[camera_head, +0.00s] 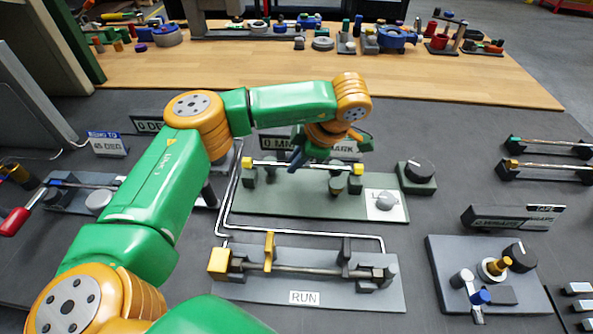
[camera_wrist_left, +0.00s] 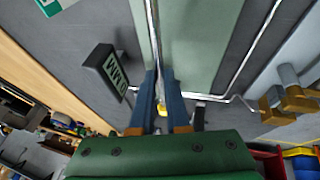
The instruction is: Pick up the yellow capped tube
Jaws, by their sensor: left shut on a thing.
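The yellow capped tube (camera_head: 270,164) is a thin silvery rod with a yellow cap at each end. In the head view it lies level over the supports of the green-grey fixture plate (camera_head: 255,207). My left gripper (camera_head: 296,160) reaches down to the tube between its two caps, and its jaws are shut on it. In the left wrist view the two blue fingers (camera_wrist_left: 159,75) are close together. A bit of yellow shows between them, but the grip itself is mostly hidden. My right gripper is not in view.
A grey plate marked RUN (camera_head: 305,297) with a rod and yellow blocks lies in front. A black knob block (camera_head: 417,177) stands right of the fixture. A sign (camera_head: 512,217) and a grey plate (camera_head: 455,290) with knobs lie further right. A wooden bench (camera_head: 240,68) spans the back.

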